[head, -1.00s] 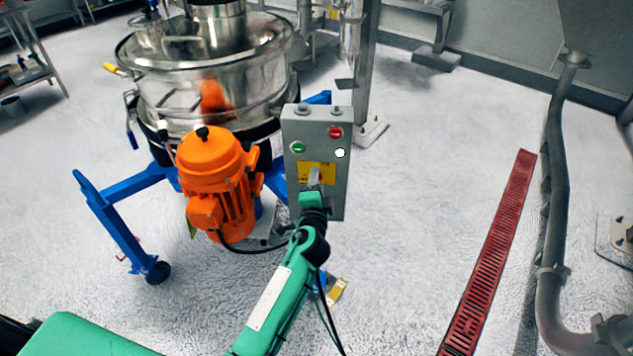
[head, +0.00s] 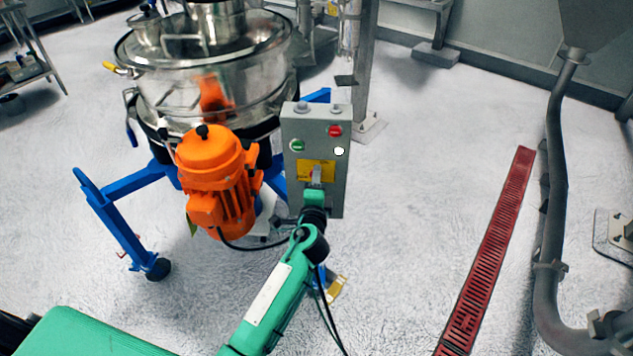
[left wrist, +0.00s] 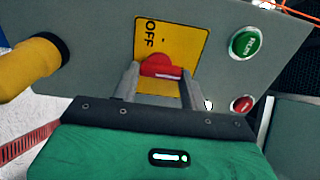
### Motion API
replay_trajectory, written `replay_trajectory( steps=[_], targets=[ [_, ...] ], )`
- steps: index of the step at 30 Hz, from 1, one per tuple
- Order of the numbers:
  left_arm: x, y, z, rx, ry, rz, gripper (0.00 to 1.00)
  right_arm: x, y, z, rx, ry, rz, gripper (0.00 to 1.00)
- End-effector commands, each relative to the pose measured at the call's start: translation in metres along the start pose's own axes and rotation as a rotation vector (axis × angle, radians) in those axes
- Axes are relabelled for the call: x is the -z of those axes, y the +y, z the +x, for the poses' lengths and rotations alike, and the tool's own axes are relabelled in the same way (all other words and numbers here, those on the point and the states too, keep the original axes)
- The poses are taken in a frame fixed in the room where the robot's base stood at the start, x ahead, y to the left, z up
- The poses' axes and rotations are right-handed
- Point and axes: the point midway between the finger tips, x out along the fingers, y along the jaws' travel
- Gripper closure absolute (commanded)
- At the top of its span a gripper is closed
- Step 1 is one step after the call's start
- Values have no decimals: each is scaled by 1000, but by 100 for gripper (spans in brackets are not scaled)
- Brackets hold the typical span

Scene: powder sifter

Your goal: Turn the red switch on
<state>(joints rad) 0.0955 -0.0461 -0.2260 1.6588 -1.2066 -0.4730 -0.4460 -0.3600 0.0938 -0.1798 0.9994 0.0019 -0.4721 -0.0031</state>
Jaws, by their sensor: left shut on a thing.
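The red switch (left wrist: 160,66) sits on a yellow plate (left wrist: 183,38) marked OFF, on the grey control box (head: 339,190). In the left wrist view my left gripper (left wrist: 158,76) has its two fingers on either side of the red switch, shut on it. In the head view the left gripper (head: 315,180) is in front of the yellow plate and hides most of the switch. The lettering beside the switch is only partly visible. My right gripper is in neither view.
A green button (head: 297,145), a red button (head: 335,131) and a white lamp (head: 339,151) are on the same box. The orange motor (head: 215,180) and steel sifter (head: 210,65) stand left of it. Open floor lies to the right, up to a red drain grate (head: 490,250).

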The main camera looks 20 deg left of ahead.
Motion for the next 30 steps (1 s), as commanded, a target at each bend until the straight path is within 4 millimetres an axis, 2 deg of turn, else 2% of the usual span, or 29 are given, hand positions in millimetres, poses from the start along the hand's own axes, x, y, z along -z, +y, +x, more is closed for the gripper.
replay_trajectory(
  steps=[1,3,4,12,16,20,23,30],
  targets=[
    [0,1,0,-1,0,1,50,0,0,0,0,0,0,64],
    [0,1,0,-1,0,0,36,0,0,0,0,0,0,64],
    [0,0,0,-1,0,0,34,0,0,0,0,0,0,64],
    [0,0,-1,0,0,0,34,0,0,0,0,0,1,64],
    [0,2,-9,-2,1,0,34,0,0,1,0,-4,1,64],
    [0,2,-28,-1,2,-2,34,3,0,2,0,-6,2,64],
    [0,3,-48,-2,1,-1,34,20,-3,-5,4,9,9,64],
    [0,3,-97,-3,1,-2,34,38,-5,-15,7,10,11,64]
  ],
)
